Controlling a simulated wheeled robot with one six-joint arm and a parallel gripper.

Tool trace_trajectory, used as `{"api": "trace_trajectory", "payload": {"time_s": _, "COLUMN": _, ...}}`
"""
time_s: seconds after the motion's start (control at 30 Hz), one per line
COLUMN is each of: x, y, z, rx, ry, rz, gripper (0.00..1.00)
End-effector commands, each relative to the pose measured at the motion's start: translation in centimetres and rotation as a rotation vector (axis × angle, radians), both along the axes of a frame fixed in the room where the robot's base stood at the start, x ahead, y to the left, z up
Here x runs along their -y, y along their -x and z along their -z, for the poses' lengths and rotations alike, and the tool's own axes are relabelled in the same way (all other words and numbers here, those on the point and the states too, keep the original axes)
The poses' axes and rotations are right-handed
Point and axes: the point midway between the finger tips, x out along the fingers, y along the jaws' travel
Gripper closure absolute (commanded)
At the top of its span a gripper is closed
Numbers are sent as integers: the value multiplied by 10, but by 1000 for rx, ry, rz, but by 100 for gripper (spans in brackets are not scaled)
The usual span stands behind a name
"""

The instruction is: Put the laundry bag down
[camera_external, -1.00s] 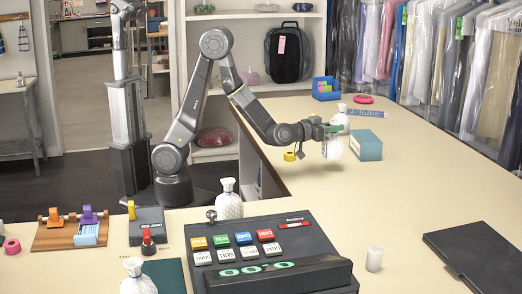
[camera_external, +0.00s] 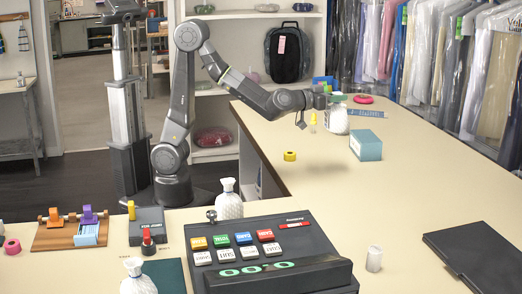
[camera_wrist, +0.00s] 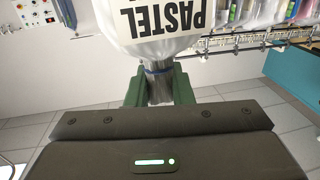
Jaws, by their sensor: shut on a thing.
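A white laundry bag (camera_external: 336,120) hangs upright below my gripper (camera_external: 337,98) over the far part of the counter. Its gathered top sticks up above the green fingers. In the wrist view my gripper (camera_wrist: 158,88) is shut on the bag's neck, just beside a blue tie. The bag's full body (camera_wrist: 165,42) with the label "PASTEL" shows upside down there. I cannot tell for sure whether its base is clear of the counter.
A teal box (camera_external: 366,146) stands right of and nearer than the bag. A yellow tape roll (camera_external: 290,156) and a yellow-topped item (camera_external: 313,122) lie left. A blue bin (camera_external: 325,83) and pink roll (camera_external: 363,99) are behind.

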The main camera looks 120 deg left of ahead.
Motion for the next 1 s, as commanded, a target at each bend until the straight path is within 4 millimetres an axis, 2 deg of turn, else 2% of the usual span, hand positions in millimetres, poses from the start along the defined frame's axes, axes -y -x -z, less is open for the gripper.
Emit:
{"api": "trace_trajectory", "payload": {"time_s": 0.17, "x": 36, "y": -26, "z": -4, "rx": 2, "ry": -1, "rz": 57, "gripper": 100}}
{"api": "trace_trajectory", "payload": {"time_s": 0.37, "x": 100, "y": -62, "z": -9, "rx": 3, "ry": -2, "rz": 146, "gripper": 100}}
{"api": "trace_trajectory", "payload": {"time_s": 0.5, "x": 155, "y": -84, "z": -13, "rx": 2, "ry": -1, "rz": 215, "gripper": 100}}
{"api": "trace_trajectory", "payload": {"time_s": 0.7, "x": 240, "y": -106, "z": -17, "rx": 2, "ry": -1, "rz": 314, "gripper": 100}}
{"api": "trace_trajectory", "payload": {"time_s": 1.0, "x": 374, "y": -113, "z": -20, "rx": 2, "ry": -2, "rz": 460, "gripper": 100}}
